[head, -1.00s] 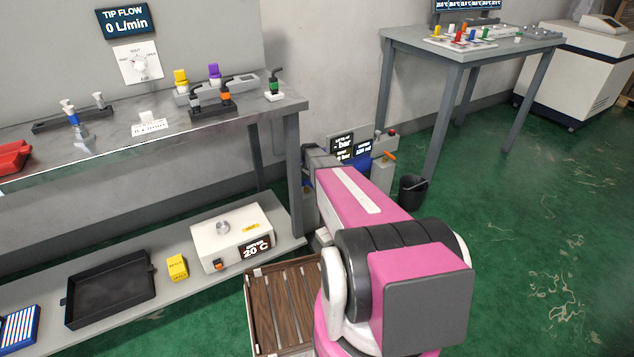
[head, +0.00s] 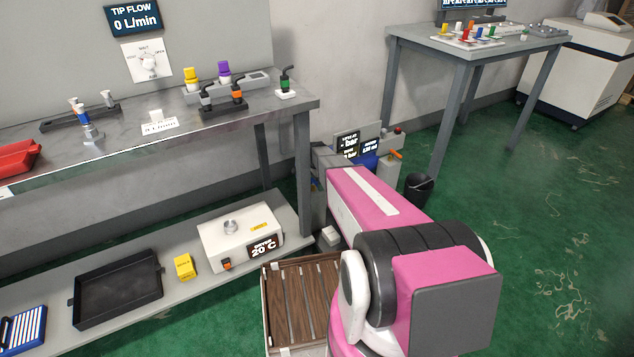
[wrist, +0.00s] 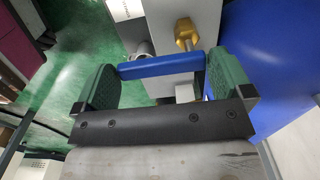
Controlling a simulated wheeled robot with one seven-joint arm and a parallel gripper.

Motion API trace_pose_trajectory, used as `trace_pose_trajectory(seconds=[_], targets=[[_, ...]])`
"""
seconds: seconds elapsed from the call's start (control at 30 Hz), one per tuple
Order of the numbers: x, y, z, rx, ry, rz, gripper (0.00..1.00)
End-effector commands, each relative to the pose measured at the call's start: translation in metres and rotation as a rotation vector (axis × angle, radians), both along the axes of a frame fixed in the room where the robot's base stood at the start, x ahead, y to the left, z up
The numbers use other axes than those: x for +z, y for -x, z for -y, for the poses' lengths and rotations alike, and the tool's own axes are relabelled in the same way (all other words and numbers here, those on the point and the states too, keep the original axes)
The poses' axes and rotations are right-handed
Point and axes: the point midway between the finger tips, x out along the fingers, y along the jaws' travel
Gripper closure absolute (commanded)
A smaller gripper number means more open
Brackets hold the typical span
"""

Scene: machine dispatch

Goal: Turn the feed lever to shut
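In the wrist view a blue bar-shaped lever (wrist: 160,66) lies crosswise in front of a grey machine body (wrist: 190,22). My gripper (wrist: 163,80) has its two green fingers wide apart, one near each end of the blue bar. Whether the fingers touch the bar ends is not clear. In the head view the machine, with its small dark displays (head: 347,144), stands on the far side of my pink arm. My gripper is hidden there.
A brass fitting (wrist: 186,32) sits just beyond the bar, and a large blue body (wrist: 270,50) is close on the right. A black bucket (head: 418,188) stands on the floor beside the machine. A workbench (head: 150,145) is on the left. Green floor is free at right.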

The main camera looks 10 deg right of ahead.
Motion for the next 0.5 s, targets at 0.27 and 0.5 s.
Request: trace_pose_trajectory(seconds=[0.27, 0.5], targets=[[0.002, 0.000, 0.000, 0.002, 0.001, 0.000, 0.00], [0.033, 0.001, 0.000, 0.002, 0.000, 0.002, 0.00]])
